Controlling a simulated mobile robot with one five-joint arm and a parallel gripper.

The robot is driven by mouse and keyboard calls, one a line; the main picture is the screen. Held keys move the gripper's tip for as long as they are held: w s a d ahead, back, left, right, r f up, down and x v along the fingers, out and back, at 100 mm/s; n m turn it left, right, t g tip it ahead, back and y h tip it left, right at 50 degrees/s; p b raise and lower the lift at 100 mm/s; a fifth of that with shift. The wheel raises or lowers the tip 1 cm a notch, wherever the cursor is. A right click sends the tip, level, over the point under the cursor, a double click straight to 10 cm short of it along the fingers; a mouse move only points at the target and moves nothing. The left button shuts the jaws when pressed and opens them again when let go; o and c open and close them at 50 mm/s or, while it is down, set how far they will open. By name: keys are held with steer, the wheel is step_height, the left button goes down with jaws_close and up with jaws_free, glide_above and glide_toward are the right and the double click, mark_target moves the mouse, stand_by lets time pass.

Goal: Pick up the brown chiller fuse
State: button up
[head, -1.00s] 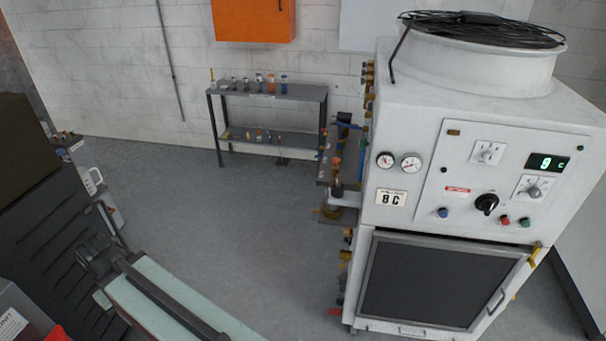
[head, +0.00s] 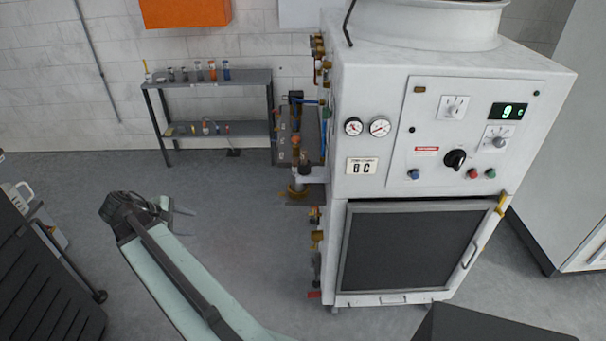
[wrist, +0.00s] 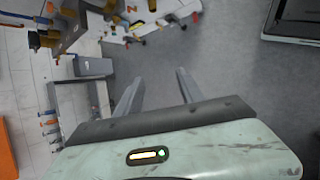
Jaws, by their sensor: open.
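No part can be surely picked out as the brown chiller fuse. Several small cylinders stand on the top shelf of the grey rack (head: 216,77), one of them an orange-brown cylinder (head: 213,71); they are too small to identify. The white chiller (head: 450,140) shows a small brown part (head: 419,89) at its panel's upper left. My gripper (head: 186,209) is open and empty over the floor, left of the chiller and in front of the rack. Its two fingers also show apart in the wrist view (wrist: 158,78).
Brass valves and pipes (head: 298,187) stick out of the chiller's left side, close to my gripper's right. A dark slatted cabinet (head: 45,265) with a white jug (head: 20,196) stands at the left. An orange wall box (head: 185,10) hangs above the rack. The floor between is clear.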

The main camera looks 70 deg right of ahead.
steer(key=s+d+n+g+h+b, duration=0.25)
steer(key=s+d, duration=0.45)
steer(key=d, duration=0.5)
steer(key=n+g+h+b, duration=0.3)
steer(key=g, duration=0.4)
glide_toward(302, 159)
steer(key=x, duration=0.6)
steer(key=shift+s+d+f, duration=0.1)
steer(key=shift+d, duration=0.2)
steer(key=x, duration=0.7)
steer(key=shift+s+d+r, duration=0.2)
steer(key=shift+d+r, duration=0.05)
steer(key=shift+r, duration=0.05)
jaws_close()
